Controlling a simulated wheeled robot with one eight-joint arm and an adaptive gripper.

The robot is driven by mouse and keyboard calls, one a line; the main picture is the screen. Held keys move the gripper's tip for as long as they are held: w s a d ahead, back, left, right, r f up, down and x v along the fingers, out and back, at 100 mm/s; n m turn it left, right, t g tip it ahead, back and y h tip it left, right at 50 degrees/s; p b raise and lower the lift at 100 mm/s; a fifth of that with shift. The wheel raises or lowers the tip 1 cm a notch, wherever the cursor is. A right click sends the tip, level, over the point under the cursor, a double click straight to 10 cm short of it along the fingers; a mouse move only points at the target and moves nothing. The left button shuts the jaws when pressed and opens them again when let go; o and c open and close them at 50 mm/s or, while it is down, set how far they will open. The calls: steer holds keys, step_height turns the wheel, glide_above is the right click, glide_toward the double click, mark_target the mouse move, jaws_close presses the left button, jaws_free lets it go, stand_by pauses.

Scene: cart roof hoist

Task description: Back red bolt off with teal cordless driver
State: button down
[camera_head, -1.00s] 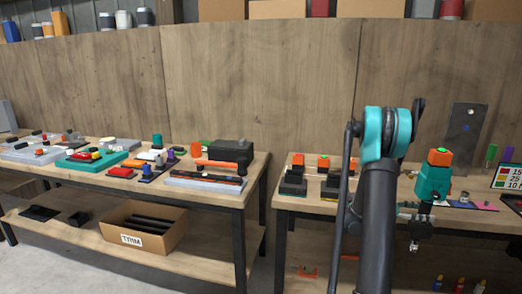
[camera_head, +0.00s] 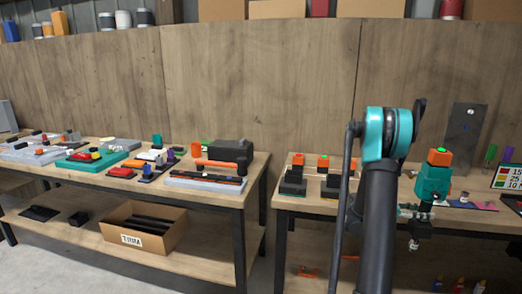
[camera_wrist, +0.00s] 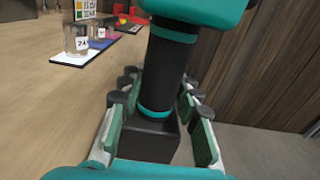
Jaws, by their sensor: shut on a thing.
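The teal driver (camera_head: 433,184) stands out at the right in the head view, with an orange block and a green spot on top. My gripper (camera_head: 412,212) is beside it, partly hidden by my arm. In the wrist view my gripper (camera_wrist: 158,128) is shut on the driver, its pads on either side of the black handle (camera_wrist: 165,75). Teal parts of the driver show at the top and as a ring lower on the handle. I cannot make out the red bolt in either view.
A dark upright plate (camera_head: 463,130) stands behind the driver on the right bench (camera_head: 325,207). Orange-topped black blocks (camera_head: 294,178) stand left of my arm. The left bench holds many parts.

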mark_target(432, 183)
steer(key=shift+r, duration=5.85)
